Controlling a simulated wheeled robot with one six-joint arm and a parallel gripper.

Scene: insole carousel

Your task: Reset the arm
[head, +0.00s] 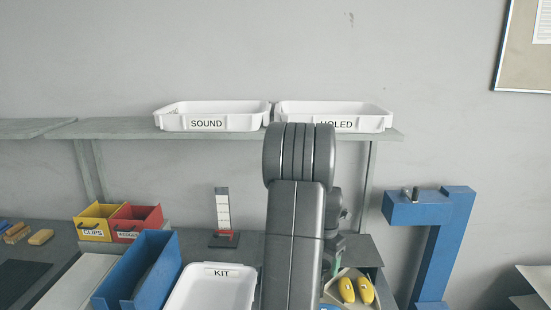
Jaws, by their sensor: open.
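My arm (295,220) rises in the middle of the head view, bent at the top. Its dark far end with my gripper (332,262) shows only partly, just right of the arm and low over the bench beside a pale tray (366,272). The gripper is open; its fingertips are mostly hidden, and I see nothing held. Two yellow insole-like pieces (355,290) lie in that pale tray, right of the gripper.
White SOUND (207,124) and HOLED (358,123) trays stand on the shelf (120,130). A white KIT tray (213,272), blue bin (140,275), yellow CLIPS bin (95,233) and red bin (136,235) are left. A blue stand (440,235) is right.

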